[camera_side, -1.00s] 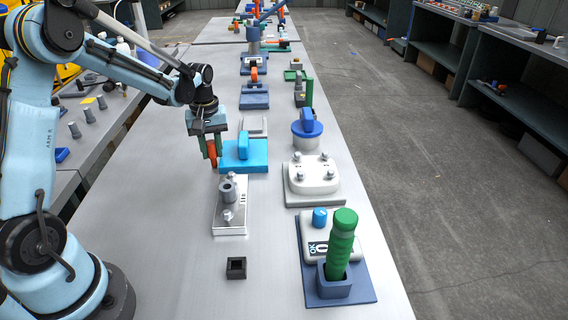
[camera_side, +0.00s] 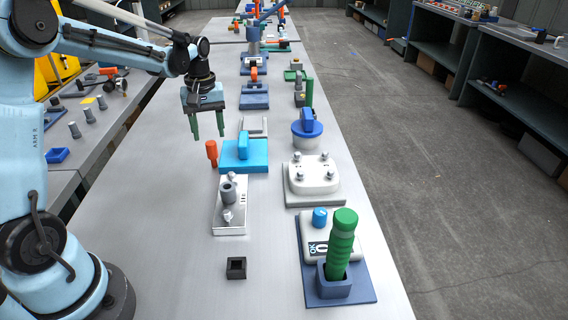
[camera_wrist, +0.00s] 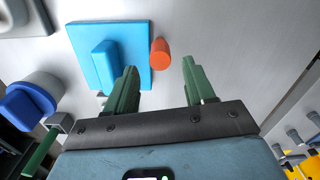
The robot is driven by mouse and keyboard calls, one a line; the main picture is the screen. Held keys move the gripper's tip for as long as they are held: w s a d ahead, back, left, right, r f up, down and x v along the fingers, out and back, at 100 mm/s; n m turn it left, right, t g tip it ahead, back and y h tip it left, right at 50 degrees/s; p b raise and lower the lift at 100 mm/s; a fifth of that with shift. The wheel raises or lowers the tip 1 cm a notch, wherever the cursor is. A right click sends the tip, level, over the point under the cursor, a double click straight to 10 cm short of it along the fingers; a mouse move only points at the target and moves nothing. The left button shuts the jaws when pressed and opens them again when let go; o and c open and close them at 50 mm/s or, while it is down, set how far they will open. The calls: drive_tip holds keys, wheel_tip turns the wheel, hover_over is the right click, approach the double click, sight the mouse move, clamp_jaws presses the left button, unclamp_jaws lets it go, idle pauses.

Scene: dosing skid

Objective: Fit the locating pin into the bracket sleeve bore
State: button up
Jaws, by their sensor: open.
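An orange pin (camera_side: 211,150), which I take to be the locating pin, stands roughly upright by the left edge of a light-blue bracket (camera_side: 257,165) with a raised block. In the wrist view the pin (camera_wrist: 160,52) shows against the edge of the bracket's plate (camera_wrist: 137,30). Its lower end is not clear, so I cannot tell whether it sits in a bore. No sleeve opening shows on the bracket. My gripper (camera_side: 207,136) is open and empty above the pin, its green fingers pointing down and apart from it. The wrist view also shows the spread fingers (camera_wrist: 160,66).
A metal plate (camera_side: 230,220) with grey fittings stands in front of the bracket. A blue round-based part (camera_side: 307,129) and a white block (camera_side: 314,177) are to the right. A small black square socket (camera_side: 236,268) lies nearer. Bare table lies left of these.

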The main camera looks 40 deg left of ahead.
sight(211, 142)
wheel_tip(211, 142, up, 6)
drive_tip(key=s+d+m+t, duration=0.7)
drive_tip(key=s+d+m, duration=0.4)
drive_tip(key=d, duration=0.5)
drive_tip(key=shift+f, duration=0.45)
drive_tip(key=shift+o, duration=0.4)
drive_tip(key=shift+s+d+f, duration=0.15)
drive_tip(key=shift+s, duration=0.1)
